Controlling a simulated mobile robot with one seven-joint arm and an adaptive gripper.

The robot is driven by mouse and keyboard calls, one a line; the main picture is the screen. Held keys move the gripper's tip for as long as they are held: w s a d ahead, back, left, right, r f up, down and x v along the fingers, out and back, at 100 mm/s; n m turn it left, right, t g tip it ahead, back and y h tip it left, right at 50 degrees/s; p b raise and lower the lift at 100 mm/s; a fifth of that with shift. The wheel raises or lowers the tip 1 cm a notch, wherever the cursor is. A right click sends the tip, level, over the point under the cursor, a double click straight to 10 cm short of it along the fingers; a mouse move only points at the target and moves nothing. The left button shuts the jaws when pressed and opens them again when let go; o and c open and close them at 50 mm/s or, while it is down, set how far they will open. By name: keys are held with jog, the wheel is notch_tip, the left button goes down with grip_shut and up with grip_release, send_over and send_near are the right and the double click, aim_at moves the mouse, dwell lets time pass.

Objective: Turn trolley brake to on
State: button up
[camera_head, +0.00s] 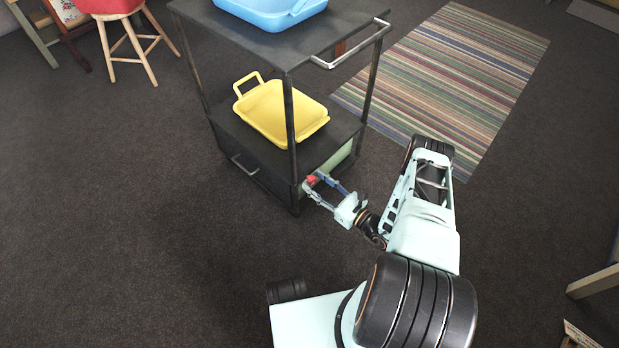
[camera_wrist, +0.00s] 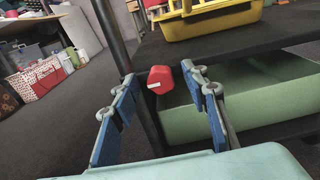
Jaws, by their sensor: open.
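The black trolley (camera_head: 245,27) stands in the middle of the head view. Its brake looks to be the small red knob (camera_head: 312,180) low on the side facing my arm, near a corner post. In the wrist view the red knob (camera_wrist: 161,79) sits beside the dark post, with a pale mark on it. My gripper (camera_head: 324,183) is open, its blue-padded fingers spread to either side of the knob. In the wrist view the fingertips (camera_wrist: 160,88) frame the knob, with gaps showing; I cannot tell whether they touch it. I cannot read the brake's setting.
A blue basket (camera_head: 270,12) is on the top shelf, a yellow basket (camera_head: 280,111) on the lower one. A metal handle (camera_head: 350,47) juts from the top. A green box (camera_wrist: 250,105) lies beneath the lower shelf. A striped rug (camera_head: 445,80) and a red stool (camera_head: 110,8) are nearby.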

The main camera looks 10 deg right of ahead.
jog(key=shift+w+a, duration=0.2)
jog(key=shift+w, duration=0.05)
grip_shut()
dwell(0.3)
